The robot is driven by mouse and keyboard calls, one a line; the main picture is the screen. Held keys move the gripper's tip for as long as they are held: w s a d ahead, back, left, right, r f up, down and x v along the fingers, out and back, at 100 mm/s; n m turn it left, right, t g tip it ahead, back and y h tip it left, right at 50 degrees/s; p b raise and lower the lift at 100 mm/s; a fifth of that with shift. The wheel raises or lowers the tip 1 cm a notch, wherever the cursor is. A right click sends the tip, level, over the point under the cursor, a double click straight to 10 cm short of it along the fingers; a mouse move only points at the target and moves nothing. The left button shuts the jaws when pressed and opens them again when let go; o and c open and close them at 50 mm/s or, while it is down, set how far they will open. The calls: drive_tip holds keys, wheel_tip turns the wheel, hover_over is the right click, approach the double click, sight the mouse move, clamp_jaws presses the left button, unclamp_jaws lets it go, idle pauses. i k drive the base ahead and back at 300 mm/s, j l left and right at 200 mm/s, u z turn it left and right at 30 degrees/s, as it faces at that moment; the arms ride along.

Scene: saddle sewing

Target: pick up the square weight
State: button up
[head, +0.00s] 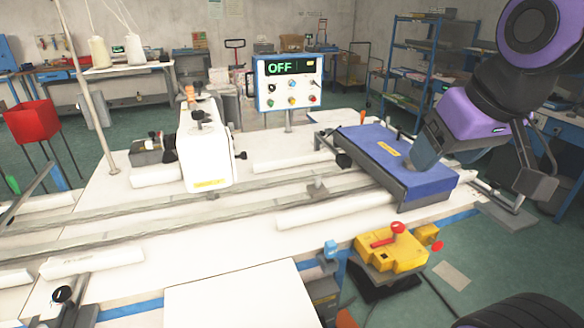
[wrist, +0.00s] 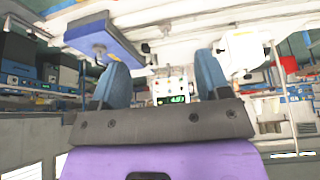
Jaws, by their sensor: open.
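I cannot make out for certain a square weight in either view. A small dark grey block with a knob (head: 148,152) sits on the table left of the white sewing head; I cannot tell whether it is the weight. My gripper (head: 428,148) is at the right in the head view, in front of the right end of the blue pad. In the wrist view my gripper (wrist: 160,62) has its two blue fingers wide apart, with nothing between them.
The blue pad (head: 375,153) on its grey frame lies at the right of the white table, and at upper left in the wrist view (wrist: 98,40). The sewing head (head: 205,150), control panel (head: 288,83) reading OFF and long rails (head: 150,222) stand nearby. A yellow block (head: 388,252) sits at the front edge.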

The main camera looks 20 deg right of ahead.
sight(316, 191)
drive_tip(key=i+l+u, duration=0.2)
drive_tip(key=l+u, duration=0.25)
drive_tip(key=l, duration=0.75)
drive_tip(key=l+u, duration=0.45)
drive_tip(key=l, duration=0.75)
drive_tip(key=i, duration=0.05)
